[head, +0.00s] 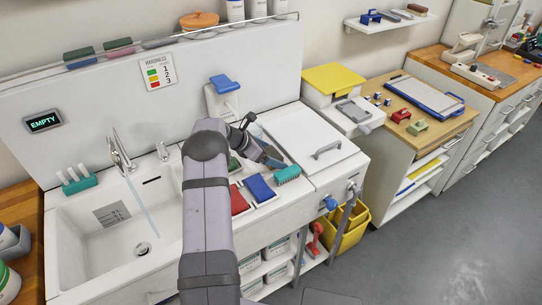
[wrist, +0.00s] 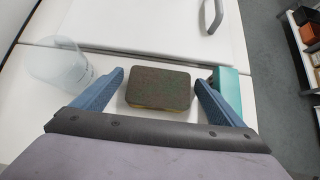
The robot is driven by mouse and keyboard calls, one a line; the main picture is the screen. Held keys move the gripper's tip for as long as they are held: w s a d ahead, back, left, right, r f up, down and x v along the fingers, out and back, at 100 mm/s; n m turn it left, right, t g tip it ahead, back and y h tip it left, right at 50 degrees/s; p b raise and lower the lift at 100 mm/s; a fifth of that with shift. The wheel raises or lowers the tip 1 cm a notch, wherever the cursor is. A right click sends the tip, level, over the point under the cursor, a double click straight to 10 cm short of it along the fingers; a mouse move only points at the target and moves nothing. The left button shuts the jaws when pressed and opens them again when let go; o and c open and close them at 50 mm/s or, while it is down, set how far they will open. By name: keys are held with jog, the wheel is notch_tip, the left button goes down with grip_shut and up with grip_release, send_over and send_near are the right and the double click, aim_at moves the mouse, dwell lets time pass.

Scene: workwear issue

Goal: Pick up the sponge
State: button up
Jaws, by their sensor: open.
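The sponge (wrist: 158,88) is a flat block with a dark, speckled top and a thin yellowish lower edge. It lies on the white worktop in the wrist view. My gripper (wrist: 160,97) is open, with one blue finger on each side of the sponge and a gap on both sides. In the head view my gripper (head: 268,158) is over the counter right of the sink, and I cannot make out the sponge clearly behind it.
A clear cup (wrist: 58,62) stands left of the left finger. Red (head: 238,200) and blue (head: 260,188) pads lie at the counter's front. The sink (head: 110,235) is to the left.

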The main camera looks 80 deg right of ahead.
jog(key=c, duration=1.1)
